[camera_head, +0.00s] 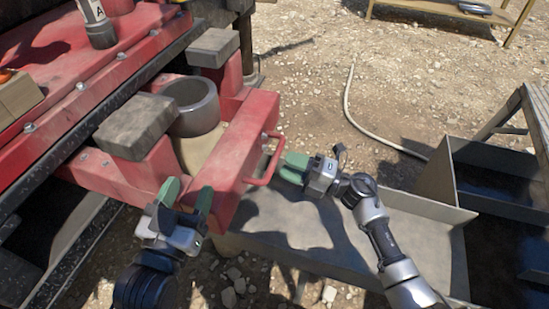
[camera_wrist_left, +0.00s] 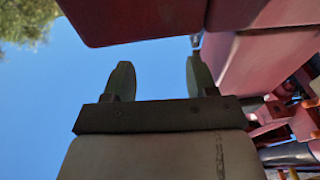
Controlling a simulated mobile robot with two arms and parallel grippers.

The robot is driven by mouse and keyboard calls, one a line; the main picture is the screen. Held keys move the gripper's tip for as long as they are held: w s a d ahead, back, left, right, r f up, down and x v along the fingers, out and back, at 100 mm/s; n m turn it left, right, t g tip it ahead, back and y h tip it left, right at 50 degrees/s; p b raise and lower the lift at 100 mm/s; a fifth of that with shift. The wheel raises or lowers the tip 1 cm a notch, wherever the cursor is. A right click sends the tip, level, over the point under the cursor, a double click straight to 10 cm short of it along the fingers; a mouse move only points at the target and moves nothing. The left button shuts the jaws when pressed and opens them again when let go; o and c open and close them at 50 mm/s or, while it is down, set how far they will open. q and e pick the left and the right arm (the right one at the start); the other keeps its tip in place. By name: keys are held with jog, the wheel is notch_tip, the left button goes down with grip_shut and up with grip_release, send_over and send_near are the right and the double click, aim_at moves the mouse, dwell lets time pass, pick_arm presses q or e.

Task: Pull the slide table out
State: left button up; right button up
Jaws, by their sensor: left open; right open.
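The red slide table (camera_head: 240,145) juts out from the red rig, with two red arms, grey blocks on top and a grey ring between them. A red bar handle (camera_head: 268,172) is on its front face. My right gripper (camera_head: 294,167) is open just right of the handle, its green fingers pointing at it; whether they touch is unclear. My left gripper (camera_head: 188,192) is open and empty at the near end of the slide table's front. In the left wrist view, its two fingers (camera_wrist_left: 159,76) stand apart against sky, below red metal (camera_wrist_left: 130,20).
A grey metal trough (camera_head: 320,240) and dark bins (camera_head: 490,185) lie below and to the right. A pale hose (camera_head: 360,125) runs over gravel. A wooden bench (camera_head: 440,12) stands at the back. The ground between is mostly clear.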

aim_at(275, 157)
jog(key=shift+x, duration=2.2)
jog(key=shift+c, duration=0.3)
grip_shut()
